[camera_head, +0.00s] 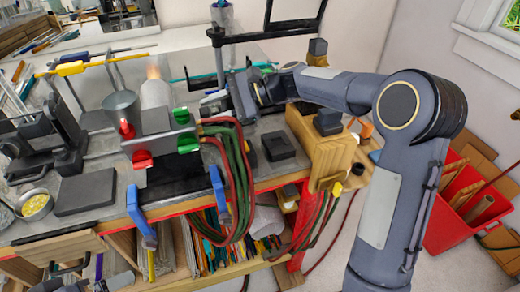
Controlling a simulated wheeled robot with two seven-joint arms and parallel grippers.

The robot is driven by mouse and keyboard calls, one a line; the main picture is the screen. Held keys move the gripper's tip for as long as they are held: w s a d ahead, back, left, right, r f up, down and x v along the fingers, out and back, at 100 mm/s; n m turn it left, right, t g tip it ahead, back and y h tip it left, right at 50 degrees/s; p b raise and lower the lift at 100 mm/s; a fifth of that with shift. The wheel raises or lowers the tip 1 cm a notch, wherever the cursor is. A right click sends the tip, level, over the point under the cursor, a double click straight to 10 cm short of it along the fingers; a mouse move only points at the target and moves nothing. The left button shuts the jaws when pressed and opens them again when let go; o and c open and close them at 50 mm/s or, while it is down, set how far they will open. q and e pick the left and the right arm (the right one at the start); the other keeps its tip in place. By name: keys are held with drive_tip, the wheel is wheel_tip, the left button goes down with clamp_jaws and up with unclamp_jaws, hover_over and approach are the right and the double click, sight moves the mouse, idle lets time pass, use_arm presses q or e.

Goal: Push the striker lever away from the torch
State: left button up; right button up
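The torch (155,94) stands upright at the back middle of the bench, a pale cylinder with an orange glow at its top. A piece of my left arm (70,286) shows at the bottom left edge.
Red and green hoses (238,170) hang over the front edge. Blue clamps (141,216) grip that edge. A metal cup (120,106) stands left of the torch. A wooden block (322,150) is at the right. A red bin (455,200) stands on the floor at right.

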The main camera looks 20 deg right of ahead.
drive_tip(key=s+f+n+t+b, duration=0.2)
drive_tip(key=s+f+n+b, duration=0.15)
drive_tip(key=b, duration=1.05)
drive_tip(key=w+v, duration=0.1)
drive_tip(key=v, duration=1.1)
drive_tip(key=s+f+n+h+p, duration=0.3)
drive_tip(key=s+h+p, duration=0.1)
drive_tip(key=s, duration=0.7)
drive_tip(key=s+f+n+h+p, duration=0.3)
drive_tip(key=s+p, duration=0.4)
drive_tip(key=s, duration=0.5)
drive_tip(key=shift+s+f+h, duration=0.2)
drive_tip(key=shift+f+h, duration=0.45)
drive_tip(key=shift+h, duration=0.05)
drive_tip(key=shift+n, duration=0.25)
